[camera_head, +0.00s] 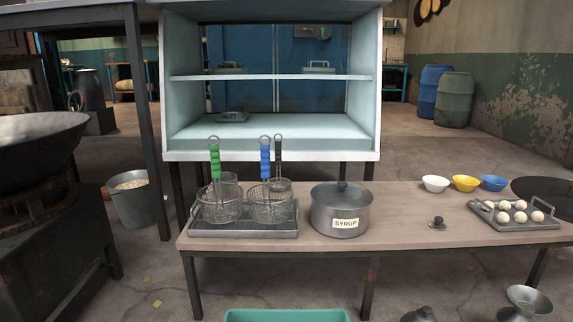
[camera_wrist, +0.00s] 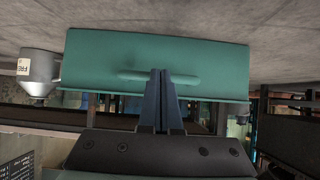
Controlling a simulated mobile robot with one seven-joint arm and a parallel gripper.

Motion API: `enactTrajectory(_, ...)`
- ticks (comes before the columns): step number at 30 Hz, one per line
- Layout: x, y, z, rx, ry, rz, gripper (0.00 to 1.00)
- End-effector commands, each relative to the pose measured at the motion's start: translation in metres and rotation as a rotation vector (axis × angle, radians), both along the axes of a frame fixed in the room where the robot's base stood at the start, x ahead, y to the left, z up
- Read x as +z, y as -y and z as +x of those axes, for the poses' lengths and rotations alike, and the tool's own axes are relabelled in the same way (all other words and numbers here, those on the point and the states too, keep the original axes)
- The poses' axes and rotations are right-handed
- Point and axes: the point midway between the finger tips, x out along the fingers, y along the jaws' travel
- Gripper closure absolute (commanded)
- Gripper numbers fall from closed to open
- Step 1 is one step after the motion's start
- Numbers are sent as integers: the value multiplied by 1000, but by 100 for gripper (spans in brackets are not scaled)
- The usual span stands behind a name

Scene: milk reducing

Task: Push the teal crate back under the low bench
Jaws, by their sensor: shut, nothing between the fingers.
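The teal crate (camera_head: 287,315) shows only as a rim at the bottom edge of the head view, in front of the low bench (camera_head: 400,225). Most of it is cut off there. In the wrist view the teal crate (camera_wrist: 210,62) fills the upper middle, with a raised handle on its face. My gripper (camera_wrist: 160,73) is shut and empty, its fingertips in front of the middle of that handle. I cannot tell whether they touch it. My gripper is not in the head view.
On the bench stand a tray (camera_head: 245,234) with wire baskets, a syrup pot (camera_head: 333,220), bowls and a tray of white balls (camera_head: 485,213). Metal vessels (camera_head: 525,303) stand on the floor at lower right. A labelled grey container (camera_wrist: 40,75) is left of the crate.

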Motion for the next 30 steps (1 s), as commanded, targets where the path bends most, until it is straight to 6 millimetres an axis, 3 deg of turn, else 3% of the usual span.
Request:
enactTrajectory(5, 2, 0, -4, 0, -1, 0, 100)
enactTrajectory(30, 21, 0, -97, 0, 0, 0, 100)
